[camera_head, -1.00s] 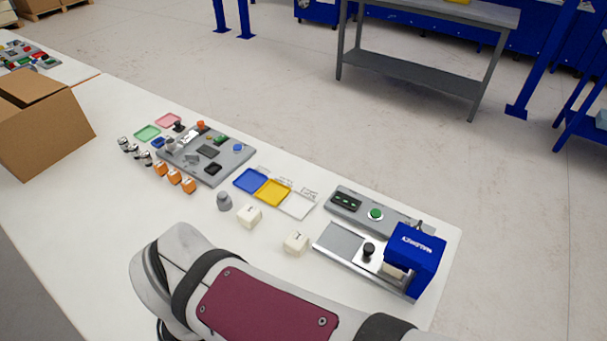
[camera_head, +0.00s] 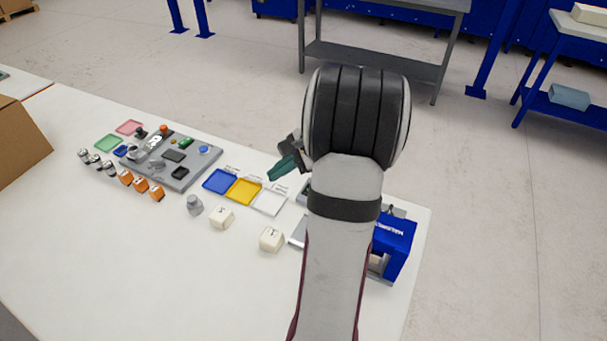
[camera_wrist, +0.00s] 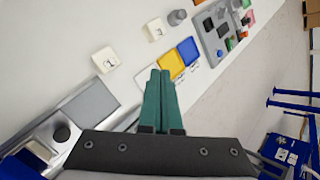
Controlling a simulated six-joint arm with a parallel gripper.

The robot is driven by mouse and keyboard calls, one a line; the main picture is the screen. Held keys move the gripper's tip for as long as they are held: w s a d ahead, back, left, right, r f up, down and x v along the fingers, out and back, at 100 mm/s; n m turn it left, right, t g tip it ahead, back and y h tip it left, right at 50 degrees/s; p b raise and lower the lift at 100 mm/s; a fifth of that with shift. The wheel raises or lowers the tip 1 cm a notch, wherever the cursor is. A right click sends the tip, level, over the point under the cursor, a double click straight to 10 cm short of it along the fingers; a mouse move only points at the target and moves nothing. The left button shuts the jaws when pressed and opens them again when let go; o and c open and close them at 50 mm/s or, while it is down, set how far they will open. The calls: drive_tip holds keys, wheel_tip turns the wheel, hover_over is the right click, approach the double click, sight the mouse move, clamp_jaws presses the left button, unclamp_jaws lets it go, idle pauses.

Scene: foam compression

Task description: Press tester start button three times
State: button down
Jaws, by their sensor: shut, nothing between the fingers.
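The tester stands at the right end of the white table, mostly behind my arm in the head view. Its blue press head (camera_head: 394,248) shows to the right of the arm. In the wrist view, its grey plate (camera_wrist: 91,101) and black knob (camera_wrist: 62,134) lie to the left of my gripper. The green start button is hidden in both current views. My gripper (camera_head: 281,169) is above the table's far edge, near the tester's control panel. Its teal fingers are together and empty in the wrist view (camera_wrist: 160,74). I cannot tell whether they touch anything.
Two white numbered cubes (camera_head: 271,239) (camera_head: 222,217) and a grey knob-like piece (camera_head: 194,204) stand in front of blue (camera_head: 220,181), yellow (camera_head: 243,191) and white trays (camera_head: 269,202). A grey board (camera_head: 185,176) with parts lies farther left. The front table area is clear.

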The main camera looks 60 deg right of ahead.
drive_tip(key=s+d+f+m+h, duration=0.2)
drive_tip(key=s+d+m, duration=0.1)
drive_tip(key=s+d, duration=0.4)
drive_tip(key=s+d+f+m+h, duration=0.2)
drive_tip(key=s+d+f+m, duration=0.1)
drive_tip(key=s+d, duration=0.3)
drive_tip(key=shift+s+d+f+t, duration=0.3)
drive_tip(key=shift+s+d+t, duration=0.1)
drive_tip(key=shift+s, duration=0.15)
drive_tip(key=shift+f, duration=4.4)
drive_tip(key=shift+f, duration=0.4)
